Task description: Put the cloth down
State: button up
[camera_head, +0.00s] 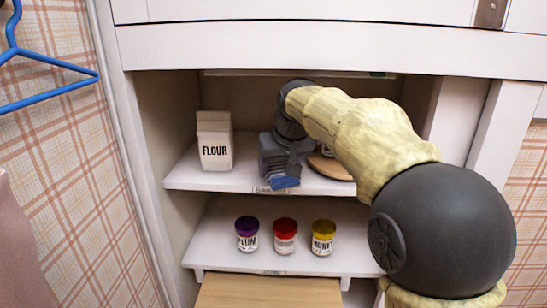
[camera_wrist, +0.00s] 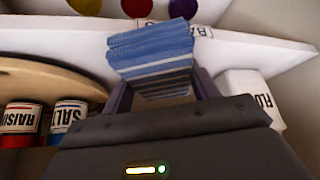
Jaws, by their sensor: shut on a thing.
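The folded blue and grey striped cloth (camera_head: 284,182) is between the fingers of my gripper (camera_head: 281,163), at the front edge of the upper shelf (camera_head: 238,181). In the wrist view the cloth (camera_wrist: 152,48) fills the space between the two dark fingers of my gripper (camera_wrist: 163,84), which is shut on it. The cloth sticks out past the fingertips, over the shelf edge and its label. I cannot tell whether it touches the shelf. My arm hides part of the upper shelf.
A flour carton (camera_head: 215,140) stands left on the upper shelf. A round wooden board (camera_head: 331,167) is right of my gripper. A raisin jar (camera_wrist: 20,118) and salt jar (camera_wrist: 69,117) stand near it. Plum (camera_head: 247,234), red (camera_head: 285,236) and honey (camera_head: 323,237) jars line the lower shelf.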

jog(key=shift+w, duration=0.15)
jog(key=w, duration=0.1)
jog(key=w+a+p, duration=0.1)
jog(key=w, duration=0.1)
jog(key=shift+w+a, duration=0.15)
jog(key=shift+a, duration=0.05)
jog(key=shift+w+f, duration=0.1)
jog(key=shift+w, duration=0.15)
jog(key=shift+s+f, duration=0.15)
jog(key=shift+f, duration=0.15)
jog(key=o, duration=1)
